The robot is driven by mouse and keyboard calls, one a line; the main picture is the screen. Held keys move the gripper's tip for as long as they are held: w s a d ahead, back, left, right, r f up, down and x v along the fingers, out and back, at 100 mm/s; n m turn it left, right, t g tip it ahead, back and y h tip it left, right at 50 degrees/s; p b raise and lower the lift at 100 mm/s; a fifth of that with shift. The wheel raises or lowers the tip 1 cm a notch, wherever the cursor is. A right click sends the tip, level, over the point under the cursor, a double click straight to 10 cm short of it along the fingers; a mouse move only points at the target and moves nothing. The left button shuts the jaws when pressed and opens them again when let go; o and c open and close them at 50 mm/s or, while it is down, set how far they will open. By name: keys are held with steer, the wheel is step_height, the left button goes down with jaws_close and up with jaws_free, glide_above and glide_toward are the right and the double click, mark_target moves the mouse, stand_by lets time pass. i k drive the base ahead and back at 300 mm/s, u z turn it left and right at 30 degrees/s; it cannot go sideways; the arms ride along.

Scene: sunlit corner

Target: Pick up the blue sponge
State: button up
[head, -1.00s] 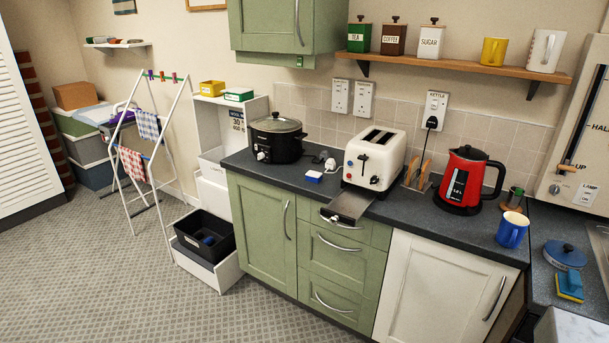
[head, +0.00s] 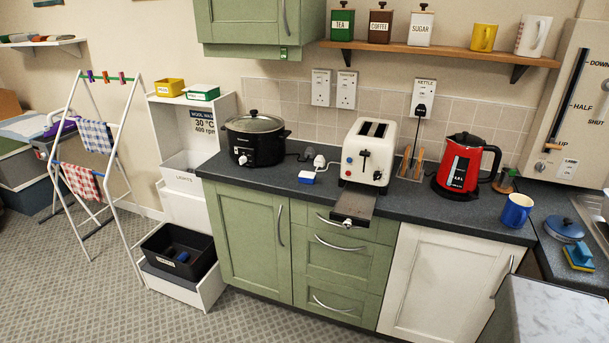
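A blue and yellow sponge-like block (head: 578,257) lies on the dark worktop at the right edge of the head view. Its upper part is blue and its lower edge is yellow. It sits just in front of a round blue lid with a knob (head: 564,230). Some small dark blue items (head: 181,256) lie in a black crate (head: 152,244) at the lower left; I cannot tell what they are. My gripper is not in view.
A blue mug (head: 516,210) and a red kettle (head: 462,166) stand left of the block. A pale marbled surface (head: 560,310) fills the lower right corner. A metal tray (head: 353,206) juts out below the toaster (head: 367,150). Carpet is open at lower left.

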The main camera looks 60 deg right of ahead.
mark_target(306, 177)
steer(key=z, duration=0.5)
steer(key=i, duration=0.85)
steer(key=z, duration=0.5)
